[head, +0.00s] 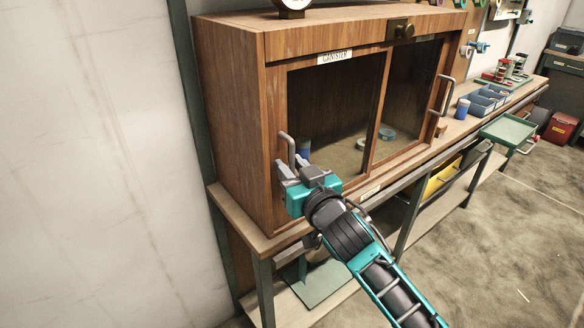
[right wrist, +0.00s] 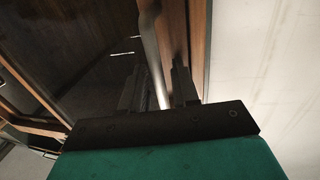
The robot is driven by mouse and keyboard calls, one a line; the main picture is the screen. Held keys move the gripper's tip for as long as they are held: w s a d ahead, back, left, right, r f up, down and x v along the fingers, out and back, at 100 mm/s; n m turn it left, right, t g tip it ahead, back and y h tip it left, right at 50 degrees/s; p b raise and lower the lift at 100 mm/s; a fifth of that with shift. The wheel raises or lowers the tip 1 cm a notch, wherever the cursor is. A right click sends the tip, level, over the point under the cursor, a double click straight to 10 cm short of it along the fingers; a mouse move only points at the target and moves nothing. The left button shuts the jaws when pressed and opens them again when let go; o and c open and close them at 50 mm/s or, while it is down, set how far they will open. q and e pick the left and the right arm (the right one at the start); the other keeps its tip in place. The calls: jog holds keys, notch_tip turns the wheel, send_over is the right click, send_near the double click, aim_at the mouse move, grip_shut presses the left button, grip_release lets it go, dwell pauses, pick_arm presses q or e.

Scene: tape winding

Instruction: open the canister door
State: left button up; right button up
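The cabinet marked CANISTER (head: 335,57) has two glazed wooden doors, and both look closed. The left door (head: 335,110) has a grey bar handle (head: 290,146) at its left edge. My right gripper (head: 302,174) is at the lower part of this handle. Behind the left glass, a blue canister (head: 303,150) shows partly, near the gripper. My left gripper is not in view.
The right door has its own bar handle (head: 443,97). A dark latch (head: 400,30) sits on the top rail. The wooden bench (head: 245,222) carries blue bins (head: 484,102) and a small blue can (head: 462,109) at the right. Open floor (head: 500,240) lies in front.

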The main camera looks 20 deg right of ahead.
grip_shut()
dwell(0.3)
dwell(0.3)
